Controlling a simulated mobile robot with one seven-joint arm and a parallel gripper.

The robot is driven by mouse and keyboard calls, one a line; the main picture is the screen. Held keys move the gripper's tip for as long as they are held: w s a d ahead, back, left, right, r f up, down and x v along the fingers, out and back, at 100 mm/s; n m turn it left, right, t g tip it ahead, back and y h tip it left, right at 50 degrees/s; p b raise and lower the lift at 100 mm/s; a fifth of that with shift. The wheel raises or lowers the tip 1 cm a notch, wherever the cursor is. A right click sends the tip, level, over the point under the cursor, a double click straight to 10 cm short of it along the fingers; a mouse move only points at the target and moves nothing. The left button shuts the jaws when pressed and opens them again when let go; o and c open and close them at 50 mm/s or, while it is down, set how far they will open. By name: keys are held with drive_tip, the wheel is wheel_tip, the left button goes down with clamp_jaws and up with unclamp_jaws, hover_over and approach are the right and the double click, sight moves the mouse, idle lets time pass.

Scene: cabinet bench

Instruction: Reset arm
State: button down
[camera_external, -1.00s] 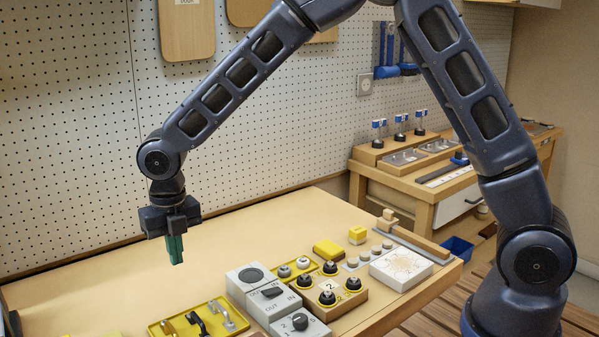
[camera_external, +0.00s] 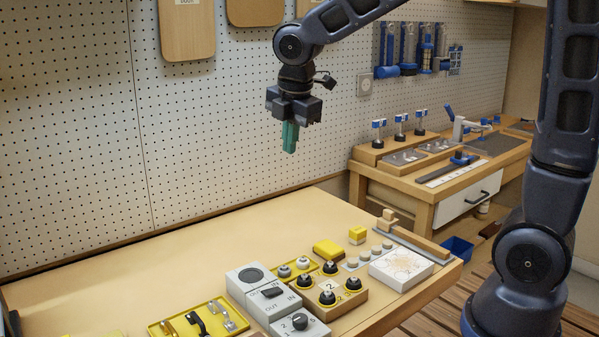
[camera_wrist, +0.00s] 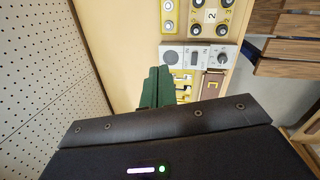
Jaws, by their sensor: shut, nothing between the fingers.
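My gripper (camera_external: 290,138) has green fingers that are closed together with nothing between them. It hangs in the air above the back part of the tan bench (camera_external: 130,275), in front of the pegboard, pointing down. My arm is bent, with the elbow raised out of the top of the external view. In the wrist view the closed green fingers (camera_wrist: 157,88) show over the bench top, with the grey switch boxes beyond them.
Grey switch boxes (camera_external: 270,298), a yellow tray with handles (camera_external: 198,322), a wooden knob block (camera_external: 330,294) and a white patterned box (camera_external: 401,267) stand along the bench's front. The bench's back left is clear. A second wooden bench (camera_external: 425,190) stands behind right.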

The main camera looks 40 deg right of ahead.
drive_tip(key=s+d+r+m+t, duration=0.1)
drive_tip(key=s+d+r+m, duration=0.1)
drive_tip(key=s+d+m, duration=0.8)
drive_tip(key=s+d+r+m+t, duration=0.1)
drive_tip(key=s+d+r+m, duration=0.2)
drive_tip(key=s+d+m, duration=0.7)
drive_tip(key=shift+s+d+r, duration=0.2)
drive_tip(key=shift+s, duration=0.6)
